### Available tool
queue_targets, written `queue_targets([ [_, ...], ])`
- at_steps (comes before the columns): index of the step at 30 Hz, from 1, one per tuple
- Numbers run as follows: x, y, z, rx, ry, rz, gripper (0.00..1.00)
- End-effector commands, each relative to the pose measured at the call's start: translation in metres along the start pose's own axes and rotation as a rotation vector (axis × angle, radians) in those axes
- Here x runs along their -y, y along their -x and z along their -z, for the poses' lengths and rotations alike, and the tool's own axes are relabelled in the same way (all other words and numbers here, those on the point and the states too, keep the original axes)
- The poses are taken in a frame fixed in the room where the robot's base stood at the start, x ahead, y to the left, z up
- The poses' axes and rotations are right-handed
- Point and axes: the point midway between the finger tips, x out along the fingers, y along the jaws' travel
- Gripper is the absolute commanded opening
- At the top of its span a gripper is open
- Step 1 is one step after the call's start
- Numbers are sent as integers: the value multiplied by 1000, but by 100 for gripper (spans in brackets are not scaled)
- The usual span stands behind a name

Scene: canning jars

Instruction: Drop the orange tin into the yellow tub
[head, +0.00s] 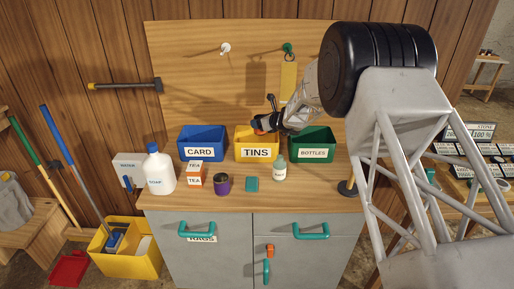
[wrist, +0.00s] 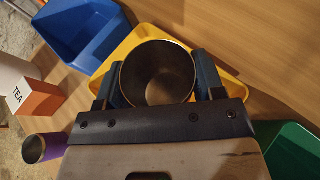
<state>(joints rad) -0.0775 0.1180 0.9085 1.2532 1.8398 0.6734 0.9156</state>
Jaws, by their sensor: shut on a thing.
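The orange tin (head: 257,124) shows only as a small orange patch at the end of my gripper (head: 268,119) in the head view. In the wrist view, the tin (wrist: 158,74) is seen into its dark metallic open mouth, between the two blue-grey fingers of my gripper (wrist: 160,82). The gripper is shut on it. The yellow tub (head: 243,143), labelled TINS, stands at the back of the bench. The held tin is above the tub; in the wrist view the tub's yellow rim (wrist: 132,40) shows behind the tin, which hides much of its inside.
A blue CARD tub (head: 203,138) stands left and a green BOTTLES tub (head: 313,139) right. A white SOAP bottle (head: 159,171) stands at left.

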Motion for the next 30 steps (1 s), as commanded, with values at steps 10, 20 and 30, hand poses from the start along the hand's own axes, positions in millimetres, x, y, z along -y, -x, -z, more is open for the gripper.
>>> queue_targets([
  [10,0,-11,26,0,1,0,39],
  [20,0,-14,33,0,2,0,39],
  [30,0,-14,33,0,1,0,85],
])
